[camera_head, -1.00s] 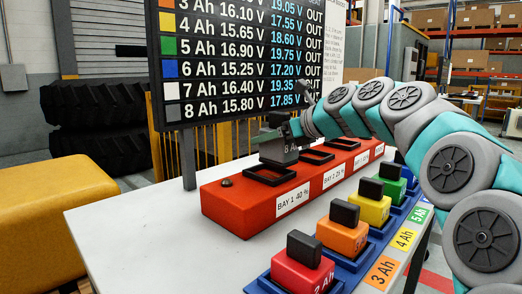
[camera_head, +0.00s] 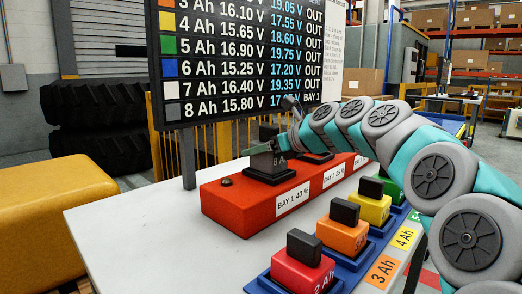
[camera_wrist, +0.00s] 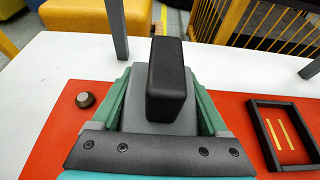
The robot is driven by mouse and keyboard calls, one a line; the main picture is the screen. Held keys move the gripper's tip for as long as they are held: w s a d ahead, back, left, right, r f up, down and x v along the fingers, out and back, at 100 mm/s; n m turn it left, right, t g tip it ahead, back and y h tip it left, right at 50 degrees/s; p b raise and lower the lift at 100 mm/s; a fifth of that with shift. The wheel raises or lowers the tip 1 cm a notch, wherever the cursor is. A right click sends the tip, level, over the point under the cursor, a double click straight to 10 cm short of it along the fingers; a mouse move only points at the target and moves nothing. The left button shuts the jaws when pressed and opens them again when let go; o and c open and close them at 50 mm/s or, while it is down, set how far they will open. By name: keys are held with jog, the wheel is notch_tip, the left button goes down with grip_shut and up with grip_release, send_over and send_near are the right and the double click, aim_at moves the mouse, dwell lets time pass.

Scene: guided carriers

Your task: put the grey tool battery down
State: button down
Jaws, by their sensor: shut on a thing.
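The grey tool battery (camera_head: 266,163), marked 8 A, stands upright at Bay 1 of the red charger (camera_head: 238,208), at its left end. Its lower end appears to be inside the black bay frame (camera_head: 262,178). In the wrist view the battery's grey body (camera_wrist: 140,88) with its black top block lies between the green fingers of my gripper (camera_wrist: 160,108). My gripper also shows in the head view (camera_head: 282,143), shut on the battery. The battery's base is hidden in the wrist view.
An empty black bay frame (camera_wrist: 288,150) lies to the right. Red (camera_head: 302,270), orange (camera_head: 342,235) and yellow (camera_head: 371,207) batteries stand in a blue rack in front. The board (camera_head: 238,60) rises behind. The white table (camera_head: 130,235) is clear at left.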

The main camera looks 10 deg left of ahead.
grip_release()
jog(key=shift+f, duration=0.15)
jog(key=v, duration=1.2)
jog(key=shift+r, duration=0.2)
